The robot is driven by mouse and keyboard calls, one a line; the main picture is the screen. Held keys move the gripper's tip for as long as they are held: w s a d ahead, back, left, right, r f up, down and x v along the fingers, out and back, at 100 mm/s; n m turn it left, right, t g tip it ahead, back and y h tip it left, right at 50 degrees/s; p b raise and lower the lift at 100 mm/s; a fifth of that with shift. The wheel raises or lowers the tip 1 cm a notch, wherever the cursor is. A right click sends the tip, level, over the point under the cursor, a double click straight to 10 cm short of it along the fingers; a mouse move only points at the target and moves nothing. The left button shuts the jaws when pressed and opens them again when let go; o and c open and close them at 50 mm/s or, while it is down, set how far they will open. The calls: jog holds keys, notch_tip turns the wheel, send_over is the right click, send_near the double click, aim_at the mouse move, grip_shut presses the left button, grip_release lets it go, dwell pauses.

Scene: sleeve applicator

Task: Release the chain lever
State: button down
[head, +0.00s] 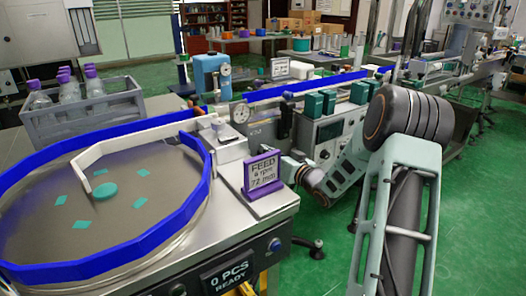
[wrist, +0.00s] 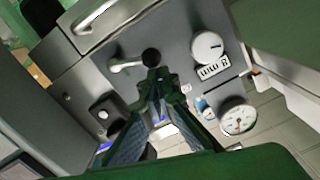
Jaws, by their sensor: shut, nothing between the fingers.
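In the wrist view, a metal lever with a round black knob (wrist: 151,57) sticks out from a grey machine panel; its pale arm (wrist: 124,66) runs left from the knob. I take this to be the chain lever, though no label on it is readable. My gripper (wrist: 157,76) is shut and empty, with its dark fingertips together just below the knob in the picture. I cannot tell whether they touch it. In the head view, my arm reaches to the machine's front side, and the fingertips and lever cannot be made out there.
Near the lever are a white dial (wrist: 208,46) with an "mm" label, a pressure gauge (wrist: 238,118), a metal handle (wrist: 96,14) and a black knob (wrist: 104,113). The blue-rimmed turntable (head: 120,245) and FEED sign (head: 262,173) stand left of my arm. Green floor is open at right.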

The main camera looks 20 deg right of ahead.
jog(key=shift+s+a+f, duration=0.2)
jog(key=shift+a+f, duration=0.35)
jog(key=shift+f, duration=0.25)
jog(key=shift+s+f, duration=0.1)
jog(key=shift+f, duration=0.1)
dwell(0.4)
jog(key=shift+s, duration=0.1)
